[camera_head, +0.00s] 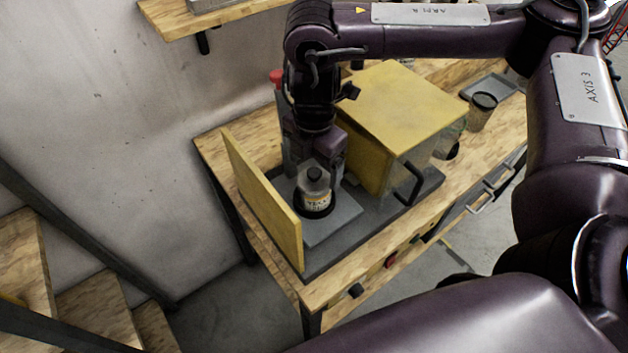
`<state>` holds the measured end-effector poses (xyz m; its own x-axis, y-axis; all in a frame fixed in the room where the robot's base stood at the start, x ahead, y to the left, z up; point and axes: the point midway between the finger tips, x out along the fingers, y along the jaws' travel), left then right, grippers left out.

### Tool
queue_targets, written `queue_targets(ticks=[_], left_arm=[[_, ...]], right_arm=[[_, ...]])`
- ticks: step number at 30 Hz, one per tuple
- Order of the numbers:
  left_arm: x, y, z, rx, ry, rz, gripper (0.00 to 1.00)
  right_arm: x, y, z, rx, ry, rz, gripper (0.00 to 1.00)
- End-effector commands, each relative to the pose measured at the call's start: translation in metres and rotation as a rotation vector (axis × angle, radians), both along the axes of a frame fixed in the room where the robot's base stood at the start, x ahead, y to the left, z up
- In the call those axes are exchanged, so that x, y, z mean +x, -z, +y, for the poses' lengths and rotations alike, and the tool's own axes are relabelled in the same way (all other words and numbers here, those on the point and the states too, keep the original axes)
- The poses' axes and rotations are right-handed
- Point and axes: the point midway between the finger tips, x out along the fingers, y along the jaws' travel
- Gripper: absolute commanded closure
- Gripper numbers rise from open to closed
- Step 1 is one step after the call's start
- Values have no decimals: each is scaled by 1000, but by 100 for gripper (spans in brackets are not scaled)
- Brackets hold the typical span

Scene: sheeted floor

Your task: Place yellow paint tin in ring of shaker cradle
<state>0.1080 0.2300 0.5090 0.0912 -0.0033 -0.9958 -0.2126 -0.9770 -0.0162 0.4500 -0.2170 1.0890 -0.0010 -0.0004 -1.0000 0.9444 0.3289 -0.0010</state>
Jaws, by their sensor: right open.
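The paint tin (316,198), pale metal with a yellowish label and a dark round piece at its top, stands upright on the shaker cradle. Its lower end sits inside the dark ring (318,215) on the grey plate (334,226). My right gripper (319,168) points down from above, with its fingers around the upper part of the tin. It is open; whether a finger touches the tin cannot be seen. The arm hides part of the area behind the tin. My left gripper is not in view.
A yellow panel (262,197) stands close left of the tin. A yellow box (390,110) with a dark handle (411,184) stands close right.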

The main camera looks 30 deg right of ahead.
Motion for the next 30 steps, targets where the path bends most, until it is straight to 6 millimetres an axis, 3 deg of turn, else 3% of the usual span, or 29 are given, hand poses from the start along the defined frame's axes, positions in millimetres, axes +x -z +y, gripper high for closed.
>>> queue_targets(ticks=[3, 9, 30], left_arm=[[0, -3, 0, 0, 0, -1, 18], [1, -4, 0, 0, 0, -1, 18], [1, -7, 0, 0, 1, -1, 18]], right_arm=[[1, -26, 0, -1, -1, -7, 14], [1, -48, 0, -1, -1, -4, 14], [0, -56, 1, 0, -1, -1, 14]])
